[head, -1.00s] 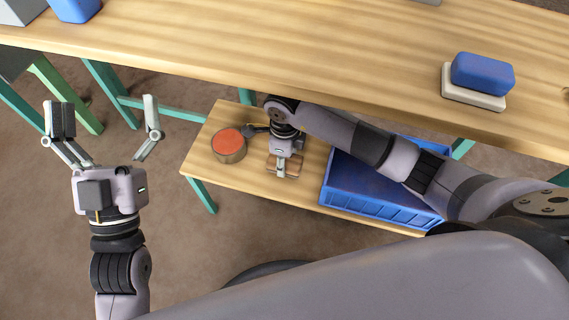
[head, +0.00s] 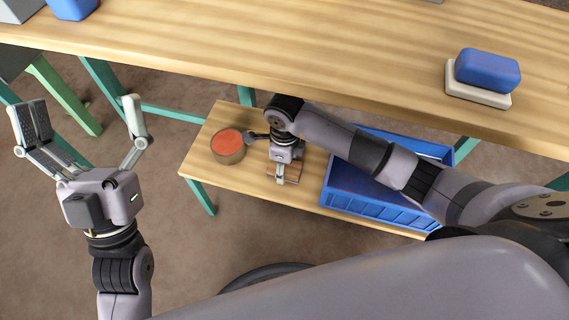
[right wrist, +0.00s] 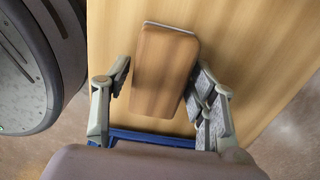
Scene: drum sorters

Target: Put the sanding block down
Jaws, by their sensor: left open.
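The sanding block (head: 292,176), brown with a pale edge, is at the low wooden bench in the head view, partly hidden by my right gripper (head: 280,176). In the right wrist view the sanding block (right wrist: 164,72) lies between the two fingers of my right gripper (right wrist: 163,82). A narrow gap shows at the left finger; the right finger is very close to the block or touching it. The block appears to rest on the bench. My left gripper (head: 80,112) is open and empty, over the floor at the left.
A round tin with an orange top (head: 229,147) stands left of my right gripper on the low bench (head: 232,180). A blue crate (head: 375,206) is to the right, beneath my right arm. A higher table (head: 300,50) holds a blue block on a white one (head: 487,70).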

